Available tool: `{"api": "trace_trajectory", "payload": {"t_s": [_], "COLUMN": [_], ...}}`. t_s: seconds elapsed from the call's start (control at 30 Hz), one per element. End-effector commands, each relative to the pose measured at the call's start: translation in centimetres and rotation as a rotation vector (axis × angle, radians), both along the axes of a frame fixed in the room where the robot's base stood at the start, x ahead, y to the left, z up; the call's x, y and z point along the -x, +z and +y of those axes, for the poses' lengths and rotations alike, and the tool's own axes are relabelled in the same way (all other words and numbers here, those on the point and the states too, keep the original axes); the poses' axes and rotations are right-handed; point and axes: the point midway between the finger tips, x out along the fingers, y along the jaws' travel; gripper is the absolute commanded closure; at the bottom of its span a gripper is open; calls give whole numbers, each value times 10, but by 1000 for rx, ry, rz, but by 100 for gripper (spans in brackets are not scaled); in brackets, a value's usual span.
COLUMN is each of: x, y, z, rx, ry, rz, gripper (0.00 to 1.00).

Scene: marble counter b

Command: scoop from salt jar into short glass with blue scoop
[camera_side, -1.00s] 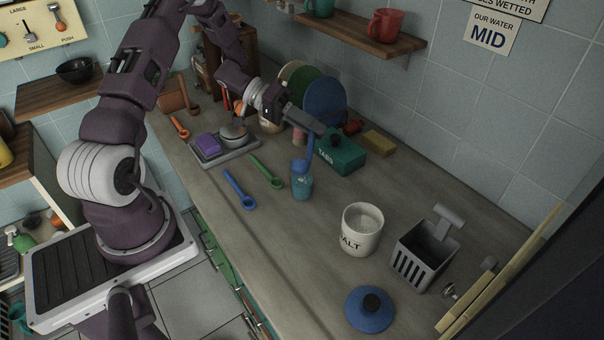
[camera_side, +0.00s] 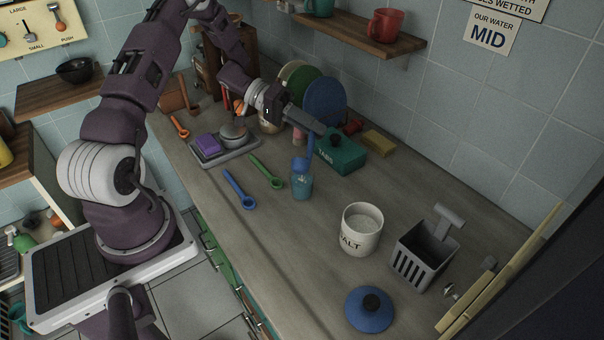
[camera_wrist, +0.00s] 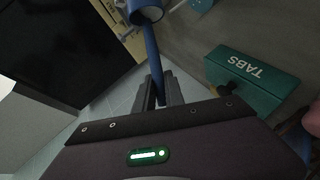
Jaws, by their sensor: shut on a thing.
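My gripper (camera_side: 316,128) is shut on the handle of a blue scoop (camera_side: 310,147), which points down. The scoop bowl (camera_side: 300,164) is just over the mouth of the short blue-teal glass (camera_side: 302,188); I cannot tell whether it touches the rim or holds any salt. In the wrist view the scoop handle (camera_wrist: 152,62) runs up from between my gripper's fingers (camera_wrist: 161,92) to the bowl at the top edge. The white salt jar (camera_side: 356,241) stands open, nearer the camera, with white salt (camera_side: 363,217) inside. The glass's contents are hidden.
A teal TABS box (camera_side: 342,157) stands close behind the glass. Another blue scoop (camera_side: 237,188) and a green scoop (camera_side: 265,170) lie to its left. A grey slotted holder (camera_side: 424,256) and a blue lid (camera_side: 370,309) are near the jar. Bare counter lies between glass and jar.

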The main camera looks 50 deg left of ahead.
Motion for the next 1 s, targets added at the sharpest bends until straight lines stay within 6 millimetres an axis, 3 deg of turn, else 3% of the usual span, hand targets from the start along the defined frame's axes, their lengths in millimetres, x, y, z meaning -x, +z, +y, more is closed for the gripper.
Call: {"api": "trace_trajectory", "payload": {"t_s": [1.0], "x": [-2], "y": [-5], "z": [2], "rx": [50], "ry": [0], "rz": [54], "gripper": [100]}}
